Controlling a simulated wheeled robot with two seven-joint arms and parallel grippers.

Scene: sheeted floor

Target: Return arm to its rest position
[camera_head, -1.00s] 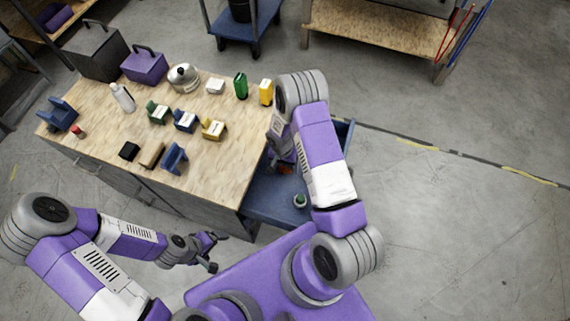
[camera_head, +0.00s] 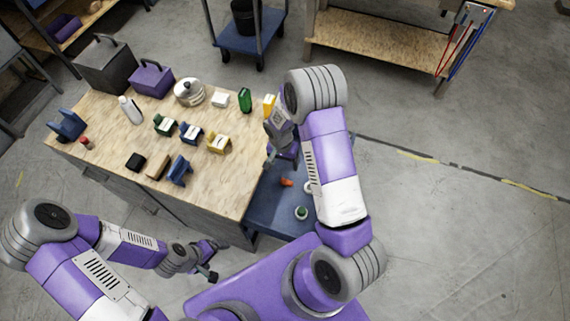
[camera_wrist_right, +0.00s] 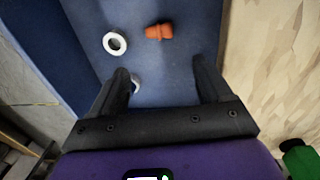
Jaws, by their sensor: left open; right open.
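My left gripper (camera_head: 209,261) is open and empty, low in front of the workbench in the head view. My right arm reaches over the bench's right end, and its gripper (camera_head: 271,158) hangs near the blue tray (camera_head: 262,217). In the right wrist view the right gripper (camera_wrist_right: 166,82) is open, with nothing between its two dark fingers. Below it on the blue surface are an orange piece (camera_wrist_right: 159,31) and a white ring (camera_wrist_right: 115,43). Another small pale thing is partly hidden by the left finger.
The wooden workbench (camera_head: 105,148) holds several coloured holders, a kettle (camera_head: 188,92), a white bottle (camera_head: 131,110), a purple toolbox (camera_head: 151,79) and a green item (camera_head: 245,100). A green-and-white round piece (camera_head: 301,213) lies in the tray. Floor to the right is clear.

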